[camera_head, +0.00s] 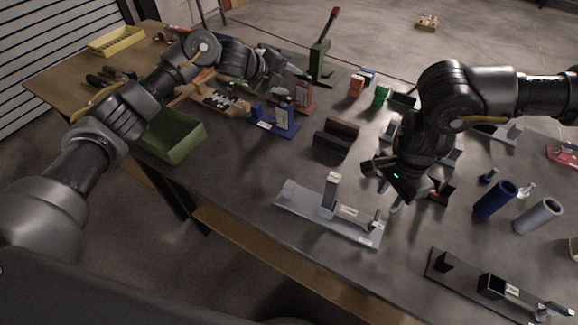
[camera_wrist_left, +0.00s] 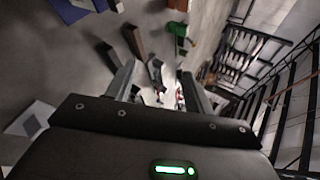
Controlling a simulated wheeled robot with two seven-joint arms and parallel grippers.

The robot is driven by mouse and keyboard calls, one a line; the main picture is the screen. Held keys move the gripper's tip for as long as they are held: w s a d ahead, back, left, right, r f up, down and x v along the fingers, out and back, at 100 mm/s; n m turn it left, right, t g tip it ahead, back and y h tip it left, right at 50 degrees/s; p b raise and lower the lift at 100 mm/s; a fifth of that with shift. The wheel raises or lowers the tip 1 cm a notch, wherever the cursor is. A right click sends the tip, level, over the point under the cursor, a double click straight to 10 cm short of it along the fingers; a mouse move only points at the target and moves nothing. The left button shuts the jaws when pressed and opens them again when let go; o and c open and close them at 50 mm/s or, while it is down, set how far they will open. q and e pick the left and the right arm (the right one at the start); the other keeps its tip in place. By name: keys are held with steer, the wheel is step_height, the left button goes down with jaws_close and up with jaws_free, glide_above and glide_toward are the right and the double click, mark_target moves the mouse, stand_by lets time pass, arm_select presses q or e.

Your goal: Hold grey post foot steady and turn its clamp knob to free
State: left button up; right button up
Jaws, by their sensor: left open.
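A light grey rail (camera_head: 308,208) lies on the table in front, with an upright grey post foot (camera_head: 330,193) standing on it. A small part that may be the clamp knob (camera_head: 376,224) sits near the rail's right end; it is too small to tell. My right gripper (camera_head: 396,204) hangs above and beside that end, apart from the post foot as far as I can see; its jaw gap is not clear. My left gripper (camera_head: 287,80) is far back near the red and blue stands. In the left wrist view its fingers (camera_wrist_left: 160,90) are spread, with nothing seen held between them.
A black block (camera_head: 336,138) stands behind the grey rail. A black rail (camera_head: 490,285) lies at the front right, near blue and grey cylinders (camera_head: 495,200) (camera_head: 537,216). A green bin (camera_head: 172,136) is at the left, a green lever press (camera_head: 322,62) at the back.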

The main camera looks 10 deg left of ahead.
arm_select(q)
steer(key=s+d+f+m+g, duration=0.3)
steer(key=s+d+f+m, duration=0.1)
steer(key=s+d, duration=0.35)
steer(key=m+g+y, duration=0.5)
steer(key=m+y, duration=0.2)
glide_above(289, 185)
step_height(289, 185, down, 7)
steer(key=shift+f, duration=5.65)
jaws_close()
